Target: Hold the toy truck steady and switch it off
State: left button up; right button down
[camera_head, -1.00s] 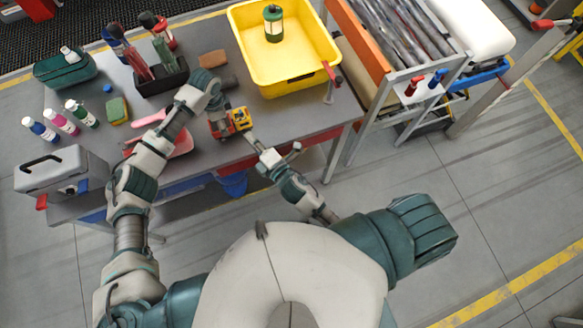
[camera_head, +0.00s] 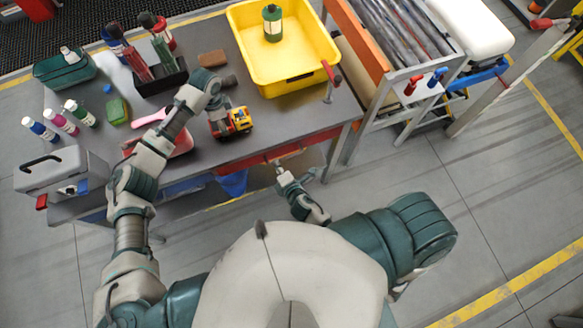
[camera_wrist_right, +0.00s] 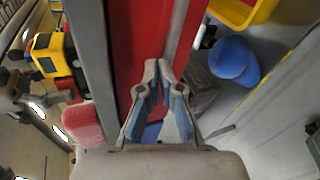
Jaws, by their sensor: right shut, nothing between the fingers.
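The toy truck (camera_head: 236,121), yellow with red and dark parts, sits on the grey table near its front edge. It also shows at the left of the right wrist view (camera_wrist_right: 56,55). My left gripper (camera_head: 217,105) reaches down at the truck's left end. Its fingers are mostly hidden by my wrist, so I cannot tell whether they grip the truck. My right gripper (camera_head: 278,164) is shut and empty, off the table's front edge, to the lower right of the truck. In the right wrist view its fingertips (camera_wrist_right: 158,66) meet in front of the red table front. No switch can be made out.
A yellow bin (camera_head: 250,50) stands at the back right, with a green lantern (camera_head: 272,22) inside. A small clamp (camera_head: 329,80) is by the right edge. A red dustpan (camera_head: 181,139) lies left of the truck. A blue bucket (camera_head: 234,183) is below the table.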

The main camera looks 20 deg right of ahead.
pick_arm(q)
jog(key=shift+f, duration=0.1)
jog(key=shift+w, duration=0.1)
pick_arm(e)
jog(key=s+d+f+m+g, duration=0.1)
jog(key=s+f, duration=0.2)
jog(key=f, duration=0.4)
jog(key=s+d+f+m+g+h, duration=0.1)
jog(key=s+d+f+m+g, duration=0.1)
jog(key=f, duration=0.5)
jog(key=shift+s+d+f, duration=0.15)
jog(key=shift+s, duration=0.35)
pick_arm(q)
jog(key=o, duration=1.3)
jog(key=shift+o, duration=0.2)
